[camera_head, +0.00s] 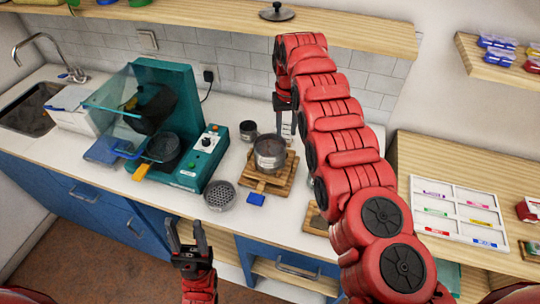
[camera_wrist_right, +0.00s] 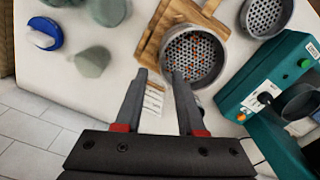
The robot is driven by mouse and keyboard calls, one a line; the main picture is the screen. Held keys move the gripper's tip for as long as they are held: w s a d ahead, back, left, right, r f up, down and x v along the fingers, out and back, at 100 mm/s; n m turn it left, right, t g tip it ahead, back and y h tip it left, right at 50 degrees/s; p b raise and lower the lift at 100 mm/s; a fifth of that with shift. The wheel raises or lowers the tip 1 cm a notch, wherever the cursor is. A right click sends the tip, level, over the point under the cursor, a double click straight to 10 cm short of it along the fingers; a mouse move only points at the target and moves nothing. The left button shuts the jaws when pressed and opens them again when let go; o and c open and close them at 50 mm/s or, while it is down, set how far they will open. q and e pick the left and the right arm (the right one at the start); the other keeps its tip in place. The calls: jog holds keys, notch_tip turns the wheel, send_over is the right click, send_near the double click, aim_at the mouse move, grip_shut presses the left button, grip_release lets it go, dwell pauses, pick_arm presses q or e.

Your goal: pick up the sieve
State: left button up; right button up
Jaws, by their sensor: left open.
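A grey round sieve (camera_head: 268,152) with a perforated floor sits on a wooden board (camera_head: 250,178) on the counter. In the right wrist view this sieve (camera_wrist_right: 193,55) shows orange bits through its holes. A second grey perforated sieve (camera_head: 219,194) lies on the counter to its left, and is partly cut off in the right wrist view (camera_wrist_right: 266,14). My right gripper (camera_wrist_right: 158,76) is open and empty behind the first sieve; one fingertip overlaps its rim in the picture, contact unclear. My left gripper (camera_head: 186,228) is open and empty in front of the counter.
A teal machine (camera_head: 200,158) with a clear guard stands left of the sieves. A small dark cup (camera_head: 248,131) stands behind the board. A white tray with coloured markers (camera_head: 463,211) lies on the right wooden surface. A shelf (camera_head: 230,18) runs above.

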aim_at(270, 148)
jog(key=f, duration=0.2)
jog(key=f+p, duration=0.1)
jog(key=shift+s+f, duration=0.35)
jog(key=shift+s, duration=0.05)
jog(key=shift+f, duration=0.5)
grip_shut()
dwell(0.9)
